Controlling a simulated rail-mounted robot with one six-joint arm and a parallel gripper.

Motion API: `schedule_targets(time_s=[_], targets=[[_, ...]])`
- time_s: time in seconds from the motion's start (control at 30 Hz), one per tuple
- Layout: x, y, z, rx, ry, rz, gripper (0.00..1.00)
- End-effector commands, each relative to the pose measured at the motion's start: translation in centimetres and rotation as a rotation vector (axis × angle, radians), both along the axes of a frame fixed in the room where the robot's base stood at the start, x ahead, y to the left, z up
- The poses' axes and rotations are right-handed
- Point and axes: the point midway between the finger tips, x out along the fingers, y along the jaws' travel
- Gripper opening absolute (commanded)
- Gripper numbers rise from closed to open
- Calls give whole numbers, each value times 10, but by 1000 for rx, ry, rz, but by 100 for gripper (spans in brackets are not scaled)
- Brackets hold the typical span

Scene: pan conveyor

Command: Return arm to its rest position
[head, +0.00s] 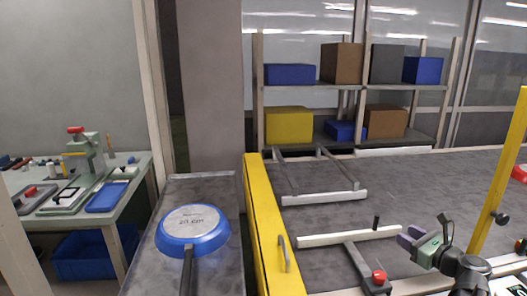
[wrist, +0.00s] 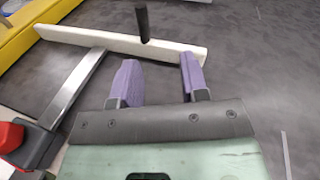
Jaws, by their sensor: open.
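My gripper (head: 408,240) is at the lower right in the head view, above the grey surface right of the yellow barrier. In the wrist view its two purple fingers (wrist: 158,80) are spread apart with nothing between them. Beyond the fingertips lies a white bar (wrist: 120,42) with a black upright peg (wrist: 142,22). The same bar shows in the head view (head: 345,236), just left of my gripper. I cannot tell whether the fingers touch it. A blue pan (head: 190,246) lies upside down on the grey belt at the left, far from my gripper.
A yellow barrier (head: 265,225) runs between the belt and the grey surface. A second white bar (head: 325,198) lies farther back. A red knob (head: 379,277) sits near my gripper. A yellow post (head: 505,165) stands at the right. Shelves with boxes stand behind.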

Motion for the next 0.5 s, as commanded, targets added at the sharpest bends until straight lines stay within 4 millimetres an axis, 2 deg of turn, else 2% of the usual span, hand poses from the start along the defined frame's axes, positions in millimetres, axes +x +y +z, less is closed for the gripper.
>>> schedule_targets(time_s=[0.03,0.17,0.27,0.3,0.37,0.4,0.47,0.5], targets=[[3,20,9,-70,17,49,41],[10,74,9,-326,65,218,41],[8,127,10,-583,91,416,41],[5,150,11,-704,96,518,41],[-6,189,15,-918,90,715,41],[-17,216,20,-1082,76,880,41],[-40,251,29,-1340,32,1170,41],[-56,268,36,-1494,-10,1368,41]])
